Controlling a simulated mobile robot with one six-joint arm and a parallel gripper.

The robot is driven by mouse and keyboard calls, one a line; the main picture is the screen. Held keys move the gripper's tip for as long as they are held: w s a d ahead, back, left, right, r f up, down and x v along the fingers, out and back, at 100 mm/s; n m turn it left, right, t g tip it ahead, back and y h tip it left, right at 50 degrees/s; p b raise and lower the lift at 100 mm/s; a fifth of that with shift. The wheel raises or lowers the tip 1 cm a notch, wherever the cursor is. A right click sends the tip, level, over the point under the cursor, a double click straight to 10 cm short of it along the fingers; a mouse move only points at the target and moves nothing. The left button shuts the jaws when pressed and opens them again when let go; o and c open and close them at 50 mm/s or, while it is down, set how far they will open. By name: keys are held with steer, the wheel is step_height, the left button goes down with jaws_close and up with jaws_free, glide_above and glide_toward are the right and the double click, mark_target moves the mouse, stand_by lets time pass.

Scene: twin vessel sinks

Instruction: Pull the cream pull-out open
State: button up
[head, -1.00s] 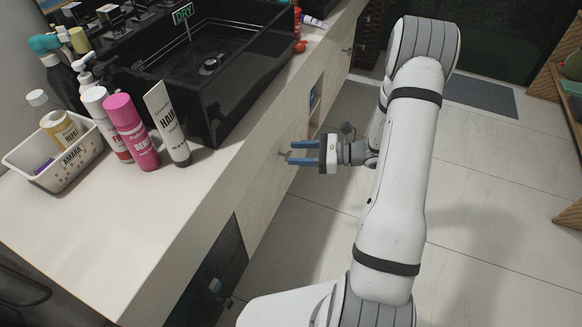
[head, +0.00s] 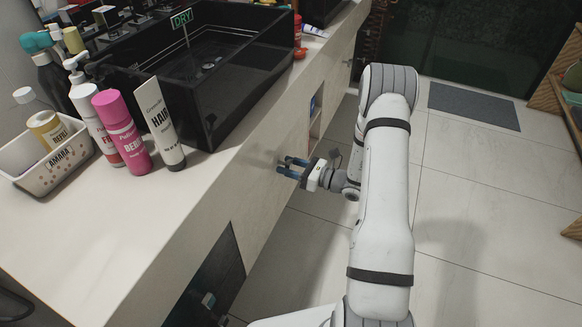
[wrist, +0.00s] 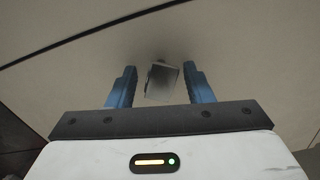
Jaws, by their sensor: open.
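The cream pull-out (head: 258,190) is a pale flat front in the side of the vanity, below the countertop. It looks shut, flush with the panels around it. Its small grey metal handle (wrist: 163,84) shows in the wrist view between my blue fingers. My gripper (head: 287,167) is open, its fingers pointing at the front around the handle. In the wrist view, a gap shows between the handle and each finger of my gripper (wrist: 160,76). In the head view the handle is hard to make out behind the fingers.
The countertop (head: 100,230) carries a white basket (head: 50,165), a pink bottle (head: 122,135), a white tube (head: 160,125) and a black sink (head: 225,75). A dark front (head: 212,280) lies nearer.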

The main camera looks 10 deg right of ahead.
jaws_close()
steer(key=shift+s+d, duration=0.1)
stand_by(0.7)
